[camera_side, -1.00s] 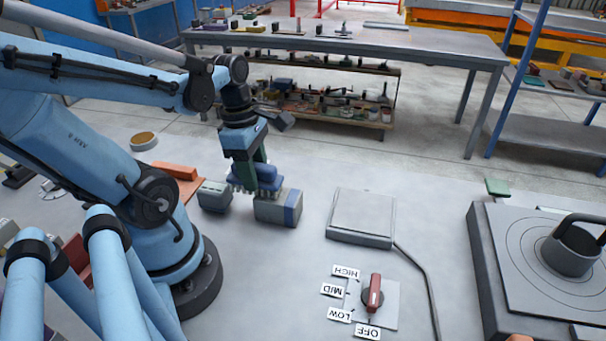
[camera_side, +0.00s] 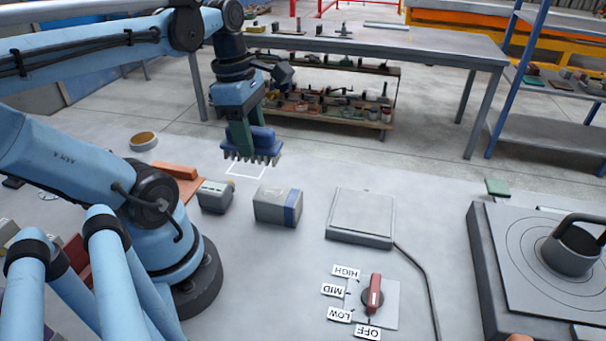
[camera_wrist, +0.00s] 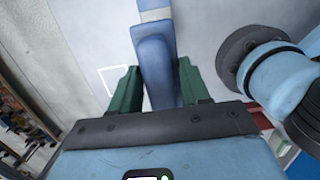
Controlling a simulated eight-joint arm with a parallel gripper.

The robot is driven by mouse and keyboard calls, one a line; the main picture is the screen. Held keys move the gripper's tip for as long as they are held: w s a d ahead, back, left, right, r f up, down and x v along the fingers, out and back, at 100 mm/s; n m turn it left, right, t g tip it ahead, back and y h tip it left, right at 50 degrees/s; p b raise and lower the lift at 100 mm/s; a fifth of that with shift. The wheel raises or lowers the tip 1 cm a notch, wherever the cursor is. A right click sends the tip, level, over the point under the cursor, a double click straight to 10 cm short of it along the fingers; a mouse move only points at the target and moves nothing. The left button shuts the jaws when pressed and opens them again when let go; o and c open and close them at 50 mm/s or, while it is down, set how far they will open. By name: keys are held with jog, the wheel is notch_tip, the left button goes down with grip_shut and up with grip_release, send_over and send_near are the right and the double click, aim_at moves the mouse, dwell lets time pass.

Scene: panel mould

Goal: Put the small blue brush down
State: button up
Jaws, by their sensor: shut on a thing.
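The small blue brush (camera_side: 262,146) has a blue body and a row of grey bristles pointing down. My gripper (camera_side: 250,140) is shut on it and holds it above the table, with the green fingers on either side of it. In the wrist view the brush (camera_wrist: 153,62) shows as a long blue shape between my gripper's green fingers (camera_wrist: 155,90). A white outlined rectangle (camera_side: 247,175) is marked on the table just below the brush and partly hidden by it. Part of that outline also shows in the wrist view (camera_wrist: 112,68).
A grey box with a blue band (camera_side: 277,205) and a smaller grey-green box (camera_side: 214,196) stand in front of the outline. An orange block (camera_side: 175,171) and a round tin (camera_side: 144,141) lie to the left. A flat grey plate (camera_side: 361,215) lies to the right.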

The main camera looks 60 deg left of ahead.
dwell(0.4)
jog(key=shift+w+d, duration=0.1)
jog(key=shift+w, duration=0.25)
jog(key=w+d+f, duration=0.3)
jog(key=w+d, duration=0.3)
jog(key=w, duration=0.6)
jog(key=a+f, duration=0.2)
jog(key=a, duration=0.1)
jog(key=w+a+f, duration=0.1)
jog(key=a+f, duration=0.1)
jog(key=a, duration=0.2)
jog(key=a+f, duration=0.3)
jog(key=a, duration=0.1)
jog(key=shift+w, duration=0.2)
jog(key=shift+a+f, duration=0.1)
jog(key=shift+f, duration=1.9)
jog(key=shift+f, duration=0.1)
jog(key=o, duration=1.1)
